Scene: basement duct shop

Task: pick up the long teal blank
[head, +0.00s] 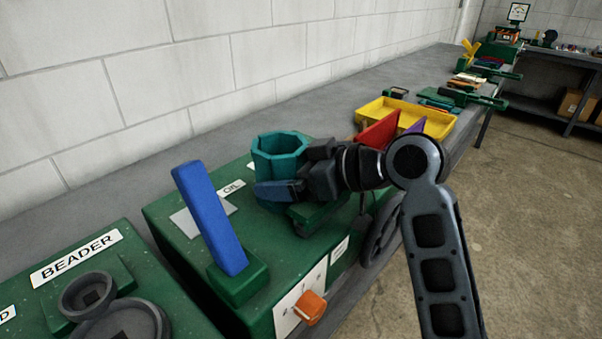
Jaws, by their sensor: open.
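A teal, many-sided hollow piece (280,150) stands upright on the green machine with the OIL label. It is the only large teal thing near me; I cannot tell its full length, as its lower part is hidden by my gripper. My gripper (284,182) comes in from the right, beside the teal piece. One blue-grey finger crosses in front of its lower side; the other finger is not clearly seen. The jaws are open, and I cannot tell whether they touch it.
A blue lever (209,218) rises left of my gripper, and an orange knob (309,307) sits on the machine's front. A BEADER machine (150,280) stands at lower left. A yellow tray (385,109) with red and purple pieces lies farther along the grey bench (320,112).

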